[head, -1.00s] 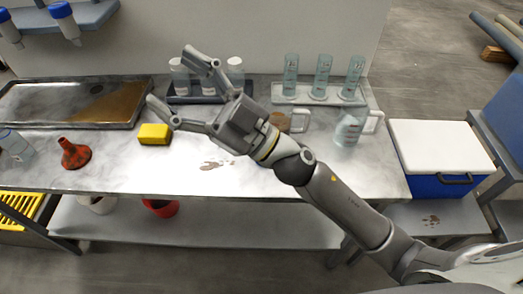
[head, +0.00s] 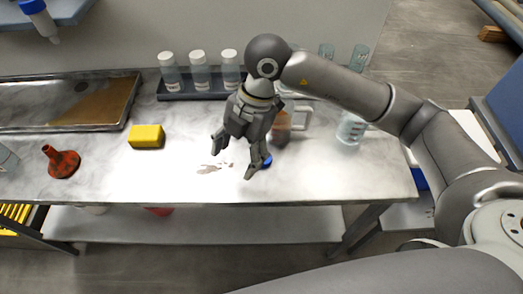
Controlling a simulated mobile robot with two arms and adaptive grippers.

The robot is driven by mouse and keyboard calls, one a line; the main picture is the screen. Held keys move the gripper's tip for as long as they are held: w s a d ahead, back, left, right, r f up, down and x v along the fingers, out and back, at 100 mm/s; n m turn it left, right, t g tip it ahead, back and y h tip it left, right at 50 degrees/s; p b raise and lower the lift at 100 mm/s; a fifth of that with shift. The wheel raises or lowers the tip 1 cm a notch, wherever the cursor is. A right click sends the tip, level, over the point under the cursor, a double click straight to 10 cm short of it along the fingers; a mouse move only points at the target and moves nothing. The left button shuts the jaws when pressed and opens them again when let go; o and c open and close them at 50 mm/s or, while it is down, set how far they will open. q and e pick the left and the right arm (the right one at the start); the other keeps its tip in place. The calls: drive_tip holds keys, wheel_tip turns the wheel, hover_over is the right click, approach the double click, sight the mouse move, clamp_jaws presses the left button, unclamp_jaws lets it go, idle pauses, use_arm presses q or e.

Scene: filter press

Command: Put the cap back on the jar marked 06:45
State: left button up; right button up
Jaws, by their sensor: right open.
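My right gripper (head: 237,158) is open and empty, pointing down above the middle of the bench, with its fingers spread. A small blue cap (head: 267,160) lies on the bench just right of its right finger, partly hidden by it; I cannot tell whether they touch. A jar with brown contents (head: 281,130) stands behind the gripper, partly hidden by it. No 06:45 marking is readable on it. Three white-capped jars stand in a dark rack (head: 205,94) at the back. My left gripper is not in view.
A yellow sponge (head: 146,137), a red-and-black funnel (head: 62,162) and a wide tray (head: 40,123) are at the left. A clear jug (head: 351,128) stands at the right, partly behind my arm. The front middle is clear.

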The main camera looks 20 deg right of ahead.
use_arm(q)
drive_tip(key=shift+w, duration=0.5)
use_arm(e)
drive_tip(key=w+d+m+t+h, duration=0.1)
drive_tip(key=w+d+m+h, duration=0.1)
drive_tip(key=d, duration=0.5)
drive_tip(key=shift+w+d+r+h, duration=0.25)
drive_tip(key=shift+w+r+h, duration=0.15)
drive_tip(key=shift+w+h, duration=0.55)
drive_tip(key=shift+w, duration=0.1)
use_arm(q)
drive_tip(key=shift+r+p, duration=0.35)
use_arm(e)
drive_tip(key=shift+f, duration=2.8)
drive_tip(key=shift+w+a+f+p, duration=0.15)
drive_tip(key=shift+f+p, duration=0.1)
drive_tip(key=shift+f, duration=0.65)
drive_tip(key=shift+w+d+f+p, duration=0.1)
drive_tip(key=shift+f+p, duration=0.2)
drive_tip(key=shift+f, duration=0.55)
drive_tip(key=shift+w+a+f+p, duration=0.15)
drive_tip(key=shift+f+p, duration=0.1)
drive_tip(key=shift+f, duration=0.65)
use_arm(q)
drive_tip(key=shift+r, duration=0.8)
use_arm(e)
drive_tip(key=c, duration=0.9)
